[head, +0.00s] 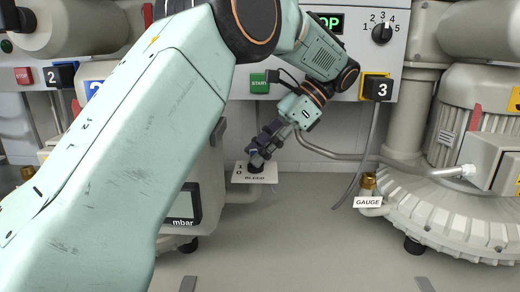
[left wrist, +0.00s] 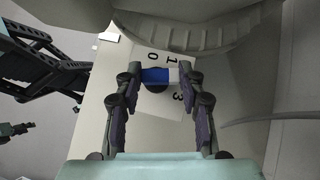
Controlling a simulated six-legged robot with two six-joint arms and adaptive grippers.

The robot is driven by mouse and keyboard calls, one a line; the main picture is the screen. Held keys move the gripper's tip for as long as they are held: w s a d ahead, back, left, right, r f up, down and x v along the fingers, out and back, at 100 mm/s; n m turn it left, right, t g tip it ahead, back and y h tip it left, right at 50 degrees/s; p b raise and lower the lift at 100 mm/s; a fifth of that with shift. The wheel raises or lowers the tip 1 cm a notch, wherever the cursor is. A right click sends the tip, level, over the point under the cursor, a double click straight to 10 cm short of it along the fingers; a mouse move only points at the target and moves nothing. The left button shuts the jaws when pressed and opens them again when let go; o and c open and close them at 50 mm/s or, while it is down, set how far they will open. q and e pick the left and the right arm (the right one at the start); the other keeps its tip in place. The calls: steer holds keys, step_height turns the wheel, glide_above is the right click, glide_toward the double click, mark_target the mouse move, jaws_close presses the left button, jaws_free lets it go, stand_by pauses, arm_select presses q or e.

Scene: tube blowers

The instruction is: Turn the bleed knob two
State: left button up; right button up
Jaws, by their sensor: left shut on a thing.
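The bleed knob (head: 256,163) is a small dark knob over a white plate lettered BLEED (head: 255,178), low in the middle of the head view. My left gripper (head: 263,152) reaches down and is shut on it. In the left wrist view the two fingertips (left wrist: 157,77) stand either side of a blue and white strip, with a dark round part just below it. The plate (left wrist: 180,108) there shows 0, 1 and 3, turned sideways. The knob's pointer direction cannot be told. My right gripper does not show in a recognisable way.
A panel with a green START button (head: 259,83), a selector dial (head: 382,33) and a yellow-framed 3 knob (head: 376,88) is behind my arm. A blower (head: 460,210) with a GAUGE tag (head: 367,202) stands at right. An mbar display (head: 183,205) is partly hidden by my arm.

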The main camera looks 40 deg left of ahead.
arm_select(q)
steer(key=shift+r, duration=0.25)
steer(key=o, duration=0.8)
steer(key=shift+c, duration=0.2)
steer(key=o, duration=0.4)
steer(key=shift+f, duration=0.2)
